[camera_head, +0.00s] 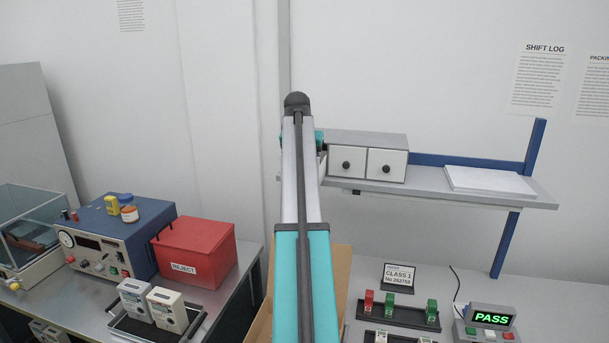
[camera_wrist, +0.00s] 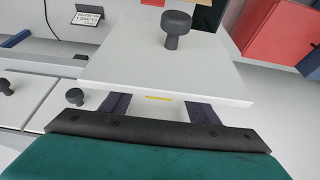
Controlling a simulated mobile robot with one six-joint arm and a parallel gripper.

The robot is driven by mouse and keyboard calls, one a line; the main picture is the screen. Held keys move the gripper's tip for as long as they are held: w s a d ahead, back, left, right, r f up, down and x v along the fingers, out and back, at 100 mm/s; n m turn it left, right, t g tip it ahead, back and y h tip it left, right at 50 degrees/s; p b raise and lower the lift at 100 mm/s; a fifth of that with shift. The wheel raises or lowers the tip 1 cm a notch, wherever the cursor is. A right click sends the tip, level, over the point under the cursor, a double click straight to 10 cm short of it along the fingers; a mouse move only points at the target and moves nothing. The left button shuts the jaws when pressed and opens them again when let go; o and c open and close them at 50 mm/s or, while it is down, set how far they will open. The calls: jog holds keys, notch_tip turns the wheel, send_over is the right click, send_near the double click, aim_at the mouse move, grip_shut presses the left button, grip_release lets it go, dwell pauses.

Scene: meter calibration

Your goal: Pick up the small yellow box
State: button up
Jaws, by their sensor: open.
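In the wrist view, my gripper (camera_wrist: 160,107) is open, its two dark fingers apart and reaching behind the edge of a white drawer front (camera_wrist: 150,65) with a black knob (camera_wrist: 176,29). A thin yellow strip (camera_wrist: 158,98) shows between the fingers at that edge. It may be part of the small yellow box; the rest is hidden. In the head view, my arm hides the fingers, and a sliver of a drawer (camera_head: 322,165) shows beside it. A small yellow object (camera_head: 113,205) lies on the blue instrument at left, far from my gripper.
A grey drawer unit (camera_head: 368,140) with two shut drawers stands on the shelf (camera_head: 430,193), beside a white stack (camera_head: 490,180). Below are a cardboard box (camera_head: 342,275) and a PASS display (camera_head: 491,318). A red REJECT bin (camera_head: 207,245) stands on the left bench.

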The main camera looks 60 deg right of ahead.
jog(key=c, duration=1.1)
jog(key=shift+r, duration=0.1)
jog(key=shift+c, duration=0.2)
notch_tip(320, 180, up, 8)
jog(key=b, duration=0.4)
jog(key=shift+w+d, duration=0.1)
jog(key=shift+r, duration=0.9)
